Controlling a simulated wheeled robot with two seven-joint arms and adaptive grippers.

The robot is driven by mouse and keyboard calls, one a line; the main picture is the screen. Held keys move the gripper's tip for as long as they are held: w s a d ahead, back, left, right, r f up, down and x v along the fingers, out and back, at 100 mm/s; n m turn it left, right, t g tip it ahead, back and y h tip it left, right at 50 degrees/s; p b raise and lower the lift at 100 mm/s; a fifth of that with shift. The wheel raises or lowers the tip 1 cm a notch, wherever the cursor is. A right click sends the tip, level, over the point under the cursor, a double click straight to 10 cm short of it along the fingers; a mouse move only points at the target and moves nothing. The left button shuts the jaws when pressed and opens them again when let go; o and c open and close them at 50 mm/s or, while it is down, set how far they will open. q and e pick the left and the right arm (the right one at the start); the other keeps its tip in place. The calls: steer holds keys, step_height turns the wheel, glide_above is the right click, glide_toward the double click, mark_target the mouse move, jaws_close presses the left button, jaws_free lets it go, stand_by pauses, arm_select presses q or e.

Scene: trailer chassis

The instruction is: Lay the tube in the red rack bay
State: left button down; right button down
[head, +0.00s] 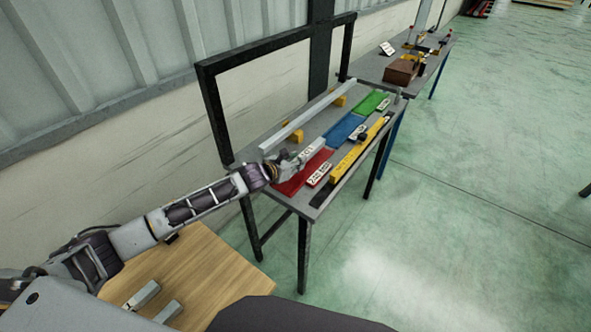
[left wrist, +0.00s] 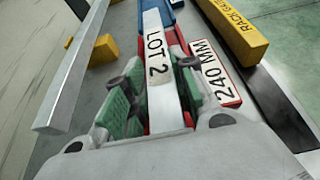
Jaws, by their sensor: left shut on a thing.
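The tube (head: 314,147) is a pale square bar marked LOT 2. My left gripper (head: 293,162) is shut on its near end, and the tube points away from it. In the left wrist view the tube (left wrist: 159,65) runs between the two green-padded fingers (left wrist: 160,98). The red rack bay (head: 290,184) is a flat red area on the grey table, beneath and beside the tube. Some red (left wrist: 174,37) shows beside the tube in the left wrist view. I cannot tell whether the tube touches the bay. My right gripper is not in view.
A blue bay (head: 343,129) and a green bay (head: 371,103) lie beyond. A 240 MM plate (left wrist: 217,82) and a yellow gauge bar (head: 357,152) lie right. A long grey bar (head: 310,114) rests on yellow blocks left. Grey pieces (head: 142,295) lie on a wooden table.

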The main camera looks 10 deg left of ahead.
arm_select(q)
steer(key=shift+f, duration=1.8)
steer(key=shift+f, duration=0.1)
steer(key=c, duration=1.4)
jaws_free()
steer(key=shift+f, duration=0.1)
steer(key=shift+c, duration=0.2)
steer(key=shift+s+a+r, duration=0.1)
steer(key=shift+s+r, duration=0.1)
steer(key=shift+b+v, duration=0.35)
steer(key=shift+v, duration=5.4)
steer(key=shift+r, duration=0.1)
